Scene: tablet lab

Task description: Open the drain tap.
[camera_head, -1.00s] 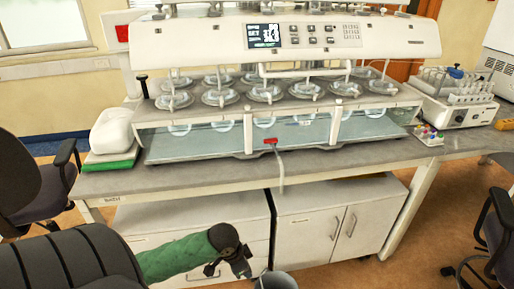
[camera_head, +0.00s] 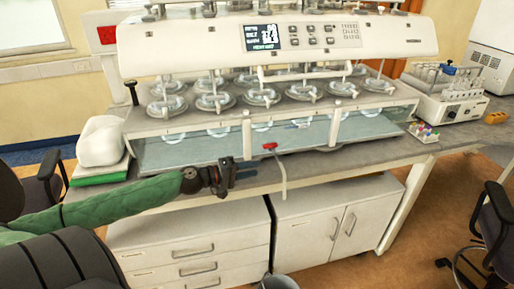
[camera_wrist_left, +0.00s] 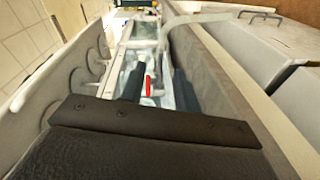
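The drain tap has a red handle (camera_head: 269,147) at the front of the water bath (camera_head: 185,152). A pale outlet tube (camera_head: 283,178) bends down from it past the bench's front edge. My left gripper (camera_head: 246,168) is at the front of the bath, a short way left of the tap and apart from it. In the left wrist view, its two dark fingers (camera_wrist_left: 158,87) stand apart with nothing held. The red handle (camera_wrist_left: 149,88) shows in the gap between them, farther ahead. My right gripper is not in view.
The bench front edge (camera_head: 330,171) runs below the bath, with white cabinets (camera_head: 325,225) underneath. A grey bucket (camera_head: 276,282) stands on the floor below the tube. A white container on a green base (camera_head: 100,173) is at the left. Chairs stand at both sides.

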